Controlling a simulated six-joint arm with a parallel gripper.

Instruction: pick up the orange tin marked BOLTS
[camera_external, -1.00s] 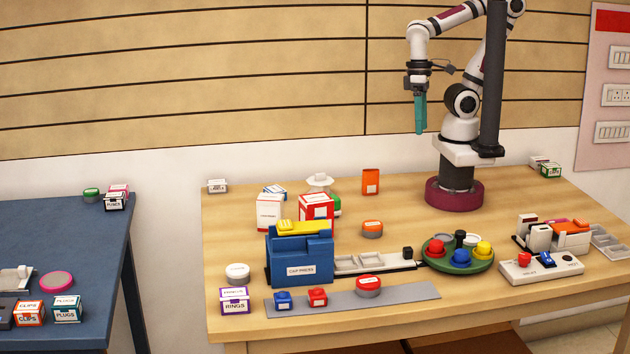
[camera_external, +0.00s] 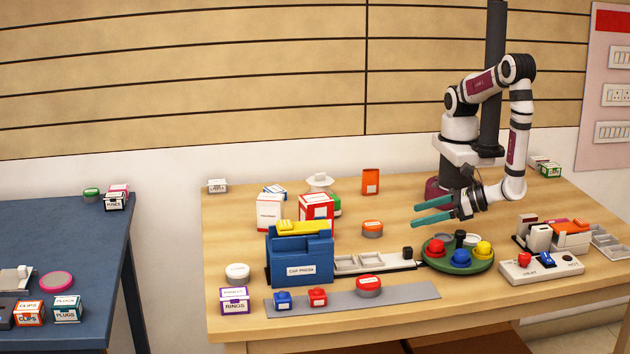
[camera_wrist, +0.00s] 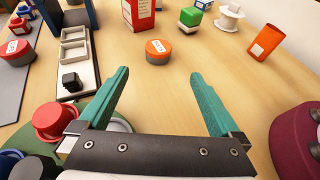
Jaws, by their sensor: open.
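A round orange-topped tin (camera_external: 372,229) with a grey lower part stands on the wooden table, right of the red-and-white box. In the wrist view this tin (camera_wrist: 158,50) is straight ahead, beyond the fingertips and between their lines; its label is too small to read. My gripper (camera_external: 416,214), with teal fingers, is low over the table to the right of the tin and points toward it. The fingers are spread apart, with nothing between them in the wrist view (camera_wrist: 159,74). The gripper and tin are apart.
A pale tray strip (camera_external: 375,263) and a green disc with coloured caps (camera_external: 458,266) lie nearer the front. Bare table separates tin and gripper.

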